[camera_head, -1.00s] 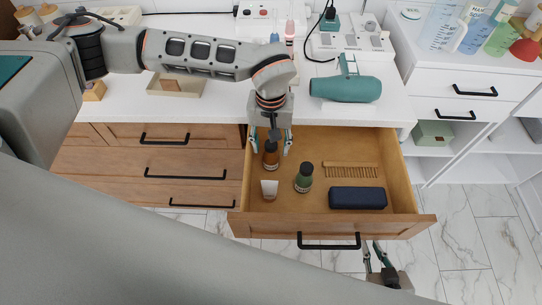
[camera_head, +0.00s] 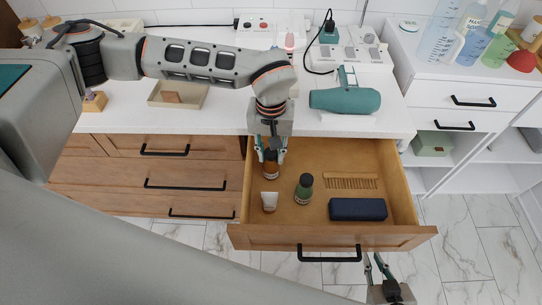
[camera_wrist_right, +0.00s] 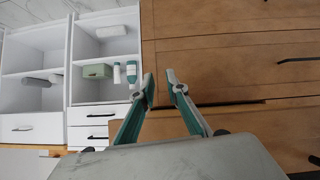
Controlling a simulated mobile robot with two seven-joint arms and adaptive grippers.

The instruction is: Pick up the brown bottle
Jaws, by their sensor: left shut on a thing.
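The brown bottle (camera_head: 271,170) stands at the back left inside the open drawer (camera_head: 335,222). My left gripper (camera_head: 271,156) reaches down from above, its fingers on either side of the bottle's upper part and shut on it. The fingers and wrist partly hide the bottle's top. I cannot see any clear gap between the bottle and the drawer floor. My right gripper (camera_head: 376,262) is in front of the drawer, low and away from the bottle. In the right wrist view its fingertips (camera_wrist_right: 160,80) are apart with nothing between them.
A dark green bottle (camera_head: 304,188), a white tube (camera_head: 269,202), a wooden comb (camera_head: 350,181) and a dark blue case (camera_head: 358,209) also lie or stand in the drawer. A teal hair dryer (camera_head: 345,100) rests on the counter (camera_head: 220,120) above.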

